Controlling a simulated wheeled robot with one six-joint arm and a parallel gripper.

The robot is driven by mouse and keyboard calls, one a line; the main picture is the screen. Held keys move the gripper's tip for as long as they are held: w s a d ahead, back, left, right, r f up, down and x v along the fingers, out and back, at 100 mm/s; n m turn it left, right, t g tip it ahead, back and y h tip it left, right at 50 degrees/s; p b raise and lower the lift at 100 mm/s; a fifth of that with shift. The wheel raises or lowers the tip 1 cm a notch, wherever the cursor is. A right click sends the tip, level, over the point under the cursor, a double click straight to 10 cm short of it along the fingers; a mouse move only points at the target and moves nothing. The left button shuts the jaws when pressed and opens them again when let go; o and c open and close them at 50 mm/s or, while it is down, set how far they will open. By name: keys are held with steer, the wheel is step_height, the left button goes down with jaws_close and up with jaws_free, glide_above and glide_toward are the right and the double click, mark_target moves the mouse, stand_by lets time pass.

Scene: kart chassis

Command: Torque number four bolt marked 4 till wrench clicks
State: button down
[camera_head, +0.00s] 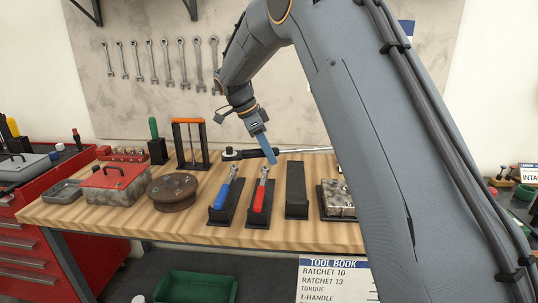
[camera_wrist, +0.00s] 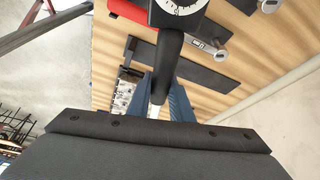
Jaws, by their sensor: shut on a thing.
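A long torque wrench (camera_head: 300,150) with a dark shaft and a round head lies level across the back of the bench in the head view; I cannot tell if it is lifted clear. My gripper (camera_head: 268,152) has blue fingers and is shut on it near the middle of its length. In the wrist view, the wrench's black handle (camera_wrist: 171,55) runs between the blue fingers of my gripper (camera_wrist: 161,100), with a white dial (camera_wrist: 180,5) at the top edge. The bolt marked 4 and the kart chassis are not in view.
On the wooden bench (camera_head: 120,222) stand a blue-handled ratchet (camera_head: 227,187), a red-handled ratchet (camera_head: 260,195), an empty black holder (camera_head: 296,190), a brown disc (camera_head: 173,192) and a red box (camera_head: 113,183). An orange-framed stand (camera_head: 190,143) is left of the wrench. Wrenches hang behind.

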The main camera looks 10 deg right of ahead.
step_height(320, 180, down, 6)
steer(key=f+b, duration=0.1)
steer(key=b, duration=0.2)
steer(key=s+d+n+t+y+p, duration=0.1)
steer(key=s+d+n+p, duration=0.3)
steer(key=s, duration=0.6)
steer(key=s+d+n+t+y+p, duration=0.1)
steer(key=s+d+n+t+p, duration=0.2)
steer(key=s+d+n, duration=0.5)
steer(key=s+d, duration=0.1)
steer(key=s, duration=0.2)
steer(key=shift+r+n+y+p, duration=0.3)
steer(key=shift+r+p, duration=0.05)
steer(key=shift+s+f+b, duration=0.15)
steer(key=shift+s+b, duration=0.15)
steer(key=shift+b, duration=0.4)
steer(key=shift+f+b, duration=0.85)
steer(key=shift+b, duration=0.2)
stand_by(0.8)
